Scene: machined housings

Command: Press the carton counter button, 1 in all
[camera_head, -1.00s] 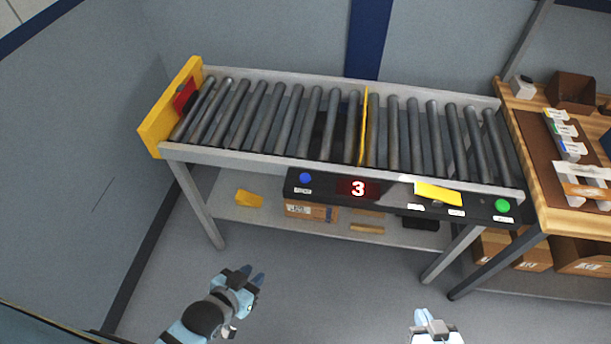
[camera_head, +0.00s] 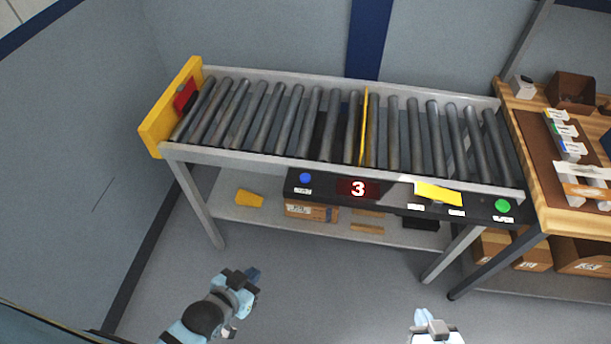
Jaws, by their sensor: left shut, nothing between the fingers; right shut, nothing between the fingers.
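A black control panel (camera_head: 388,197) runs along the front of the roller conveyor. It has a blue button (camera_head: 305,178) at its left, a red display (camera_head: 358,188) reading 3, and a green button (camera_head: 502,206) at its right. A yellow note (camera_head: 438,193) covers part of the panel right of the display. The labels are too small to read, so I cannot tell which is the carton counter button. My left gripper (camera_head: 252,275) is shut and empty, below and left of the blue button, apart from the panel. My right gripper (camera_head: 421,315) is shut and empty near the bottom edge.
The roller conveyor (camera_head: 270,162) has a yellow end stop (camera_head: 154,128) at left and a thin yellow divider (camera_head: 364,128). A lower shelf (camera_head: 270,214) holds boxes and a yellow piece. A wooden bench (camera_head: 527,142) stands at right. The floor before the conveyor is clear.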

